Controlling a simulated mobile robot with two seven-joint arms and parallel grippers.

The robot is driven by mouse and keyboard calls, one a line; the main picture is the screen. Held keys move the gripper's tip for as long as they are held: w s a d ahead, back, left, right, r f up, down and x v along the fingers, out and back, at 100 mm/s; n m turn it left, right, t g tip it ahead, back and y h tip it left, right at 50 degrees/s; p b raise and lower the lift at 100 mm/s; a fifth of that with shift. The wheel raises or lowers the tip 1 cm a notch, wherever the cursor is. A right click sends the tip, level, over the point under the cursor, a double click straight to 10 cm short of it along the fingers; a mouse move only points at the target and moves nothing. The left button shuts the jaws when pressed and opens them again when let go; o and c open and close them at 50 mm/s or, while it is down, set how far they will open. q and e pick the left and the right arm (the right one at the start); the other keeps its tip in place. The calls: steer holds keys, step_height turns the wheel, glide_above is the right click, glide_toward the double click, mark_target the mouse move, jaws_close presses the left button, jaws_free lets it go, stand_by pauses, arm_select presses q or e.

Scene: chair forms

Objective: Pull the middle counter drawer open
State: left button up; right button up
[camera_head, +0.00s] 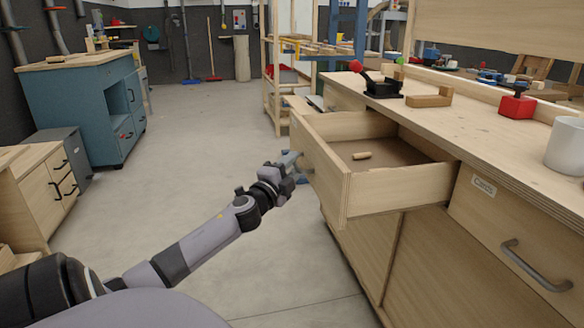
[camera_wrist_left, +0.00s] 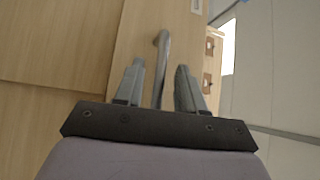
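The middle counter drawer (camera_head: 400,188) stands pulled far out of the wooden counter (camera_head: 500,125), its inside open to view. A small wooden piece (camera_head: 361,156) lies in it. My left gripper (camera_head: 292,160) is at the outer face of the drawer front. In the left wrist view the grey bar handle (camera_wrist_left: 164,45) runs between the two spread fingers of my left gripper (camera_wrist_left: 160,64). Gaps show beside the bar, so the fingers are open around it and not clamped. In the head view the handle is largely hidden by the gripper. My right gripper is not in view.
A closed drawer with a grey handle (camera_head: 537,270) is at the right. A red-knobbed clamp (camera_head: 378,84), a wooden block (camera_head: 430,97), a red item (camera_head: 517,104) and a white mug (camera_head: 567,146) stand on the counter. The floor (camera_head: 190,130) left of the drawer is clear.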

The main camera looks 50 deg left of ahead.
arm_select(q)
steer(key=shift+s+d, duration=0.1)
steer(key=p+v, duration=0.1)
steer(key=v, duration=0.6)
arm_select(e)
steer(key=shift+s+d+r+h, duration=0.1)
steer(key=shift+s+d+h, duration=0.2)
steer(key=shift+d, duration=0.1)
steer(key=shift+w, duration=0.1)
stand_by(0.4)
